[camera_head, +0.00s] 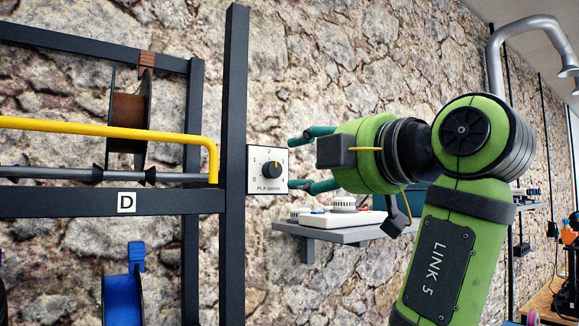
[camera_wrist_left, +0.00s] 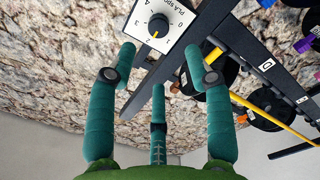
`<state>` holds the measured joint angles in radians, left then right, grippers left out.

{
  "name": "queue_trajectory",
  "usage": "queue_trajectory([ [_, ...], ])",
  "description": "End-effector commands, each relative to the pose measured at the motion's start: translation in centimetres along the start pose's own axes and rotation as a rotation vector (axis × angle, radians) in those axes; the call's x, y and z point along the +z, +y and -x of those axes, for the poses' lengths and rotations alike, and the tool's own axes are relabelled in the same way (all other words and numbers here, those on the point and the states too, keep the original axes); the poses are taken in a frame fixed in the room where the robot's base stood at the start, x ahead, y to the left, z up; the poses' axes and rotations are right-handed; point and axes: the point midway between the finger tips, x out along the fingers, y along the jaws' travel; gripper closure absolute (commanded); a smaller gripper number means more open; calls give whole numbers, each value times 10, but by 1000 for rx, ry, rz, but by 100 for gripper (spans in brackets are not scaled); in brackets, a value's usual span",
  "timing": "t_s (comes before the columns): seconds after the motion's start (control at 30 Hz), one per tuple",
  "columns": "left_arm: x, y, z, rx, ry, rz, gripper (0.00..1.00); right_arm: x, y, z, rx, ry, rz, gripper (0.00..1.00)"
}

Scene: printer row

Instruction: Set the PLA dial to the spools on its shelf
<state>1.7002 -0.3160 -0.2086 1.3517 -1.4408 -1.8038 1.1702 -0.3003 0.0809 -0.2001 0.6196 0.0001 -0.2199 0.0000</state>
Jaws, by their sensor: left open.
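The PLA dial is a white square plate (camera_head: 262,184) with a dark round knob (camera_head: 271,170) on the black post. Its numbers run around the knob, and its yellow mark points up, near the 2. The dial also shows in the left wrist view (camera_wrist_left: 178,22), with the mark toward the 2. My left gripper (camera_head: 291,163) is open just right of the dial, its teal fingers apart and not touching the knob. They spread below the dial in the left wrist view (camera_wrist_left: 160,62). A brown spool (camera_head: 128,112) hangs on the rod above label D. My right gripper is out of view.
The black post (camera_head: 234,90) and yellow rail (camera_head: 100,129) stand left of the dial. A blue spool (camera_head: 122,298) hangs below label D (camera_head: 126,202). A grey wall shelf (camera_head: 325,234) with a white device (camera_head: 344,218) sits below my gripper.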

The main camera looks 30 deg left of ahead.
Motion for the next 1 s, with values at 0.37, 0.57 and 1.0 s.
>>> queue_trajectory([
  [0.37, 0, 0, 35, -1, 1, 0, 48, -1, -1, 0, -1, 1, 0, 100],
  [0.57, -1, 0, 35, -1, 1, 0, 48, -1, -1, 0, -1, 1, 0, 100],
  [1.0, 49, -22, 11, -12, -74, -125, 48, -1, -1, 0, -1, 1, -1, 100],
])
